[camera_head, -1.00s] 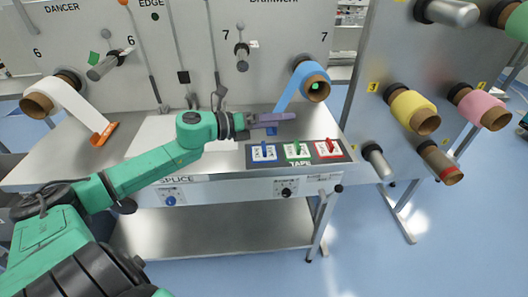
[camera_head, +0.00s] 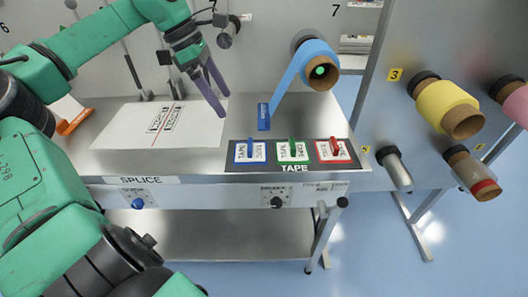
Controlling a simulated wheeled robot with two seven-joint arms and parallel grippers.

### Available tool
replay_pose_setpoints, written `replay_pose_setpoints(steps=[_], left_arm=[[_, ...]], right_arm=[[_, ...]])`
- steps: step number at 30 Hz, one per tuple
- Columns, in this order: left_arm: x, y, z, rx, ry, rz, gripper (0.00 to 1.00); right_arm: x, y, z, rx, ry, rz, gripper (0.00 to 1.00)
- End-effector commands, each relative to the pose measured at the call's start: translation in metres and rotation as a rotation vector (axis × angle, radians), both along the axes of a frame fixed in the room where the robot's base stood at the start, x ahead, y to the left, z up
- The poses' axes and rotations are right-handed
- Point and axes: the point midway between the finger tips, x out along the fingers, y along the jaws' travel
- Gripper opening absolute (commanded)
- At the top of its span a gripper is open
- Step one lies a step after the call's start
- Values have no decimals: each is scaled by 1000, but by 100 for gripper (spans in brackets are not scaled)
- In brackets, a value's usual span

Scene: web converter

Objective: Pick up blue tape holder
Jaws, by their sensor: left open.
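The blue tape holder (camera_head: 243,157) stands at the left end of the dark TAPE mat (camera_head: 234,166). Beside it on the mat are a green tape holder (camera_head: 293,159) and a red one (camera_head: 334,157). My left gripper (camera_head: 224,105) is open and empty, its purple fingers pointing down and to the right. In the picture its fingertips are above and left of the blue holder, apart from it. My right gripper is not in view.
A blue web roll (camera_head: 309,56) hangs behind, its web running down to a small blue piece (camera_head: 264,117) on the table. A white splice sheet (camera_head: 110,133) lies left of the mat. A yellow roll (camera_head: 443,104) is at the right.

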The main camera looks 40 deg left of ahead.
Motion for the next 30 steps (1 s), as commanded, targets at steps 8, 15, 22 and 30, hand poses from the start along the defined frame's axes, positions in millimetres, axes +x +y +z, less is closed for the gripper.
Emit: replay_pose_setpoints(steps=[8, 15, 22, 30], left_arm=[[4, -7, -36, 1, 4, -4, 100], [17, -25, -89, 1, 5, -3, 100], [24, -33, -120, 1, 7, -2, 100], [32, -41, -151, 2, 1, 0, 100]], right_arm=[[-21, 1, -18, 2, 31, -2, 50], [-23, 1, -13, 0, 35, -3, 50], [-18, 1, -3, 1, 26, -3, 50], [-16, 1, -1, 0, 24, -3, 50]])
